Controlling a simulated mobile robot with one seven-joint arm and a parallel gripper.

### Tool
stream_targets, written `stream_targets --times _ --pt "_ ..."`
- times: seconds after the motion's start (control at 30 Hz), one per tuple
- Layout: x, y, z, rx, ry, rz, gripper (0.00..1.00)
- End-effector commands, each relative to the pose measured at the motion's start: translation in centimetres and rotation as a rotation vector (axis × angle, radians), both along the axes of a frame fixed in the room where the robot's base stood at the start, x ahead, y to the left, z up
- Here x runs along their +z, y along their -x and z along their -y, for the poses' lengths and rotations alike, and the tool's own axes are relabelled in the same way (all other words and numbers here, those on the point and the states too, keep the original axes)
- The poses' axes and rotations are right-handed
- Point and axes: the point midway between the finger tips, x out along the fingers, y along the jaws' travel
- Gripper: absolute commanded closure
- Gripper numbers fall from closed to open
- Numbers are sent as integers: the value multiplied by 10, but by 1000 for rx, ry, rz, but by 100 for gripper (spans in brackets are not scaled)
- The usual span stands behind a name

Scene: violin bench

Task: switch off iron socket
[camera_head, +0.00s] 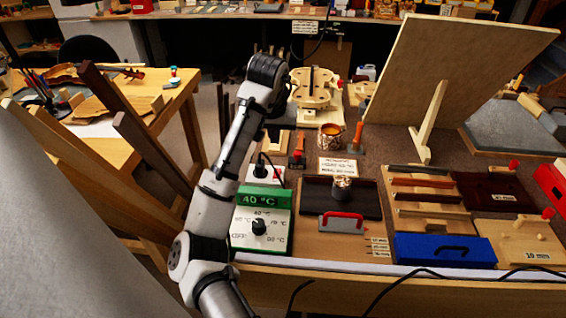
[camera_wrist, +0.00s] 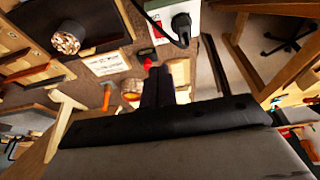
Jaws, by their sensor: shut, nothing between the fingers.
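A white socket box (camera_head: 254,173) with a black plug and cable in it stands behind the green temperature unit. It also shows at the top of the wrist view (camera_wrist: 160,12), where the black plug (camera_wrist: 181,27) sits in it. A small red part shows on the box's right side in the head view; I cannot tell the switch's position. My gripper (camera_wrist: 157,70) is shut and empty, its dark fingers side by side in the wrist view. It appears apart from the socket. In the head view my arm hides part of the area left of the socket.
The temperature unit (camera_head: 277,225) reads 40 °C and has a black knob. A dark tray (camera_head: 316,187) with a metal pot (camera_head: 342,188) lies to the right. A red-topped dark item (camera_head: 297,159) and a glue pot (camera_head: 330,137) stand behind. Cables run across the bench front.

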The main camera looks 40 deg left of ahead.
Motion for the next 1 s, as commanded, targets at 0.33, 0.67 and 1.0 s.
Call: stream_targets --times 0.33,0.67,1.0 --pt "-18 -6 -1 -3 3 3 100" --pt "-80 -24 -14 -1 2 1 100" --pt "-127 -32 -19 0 0 2 100"
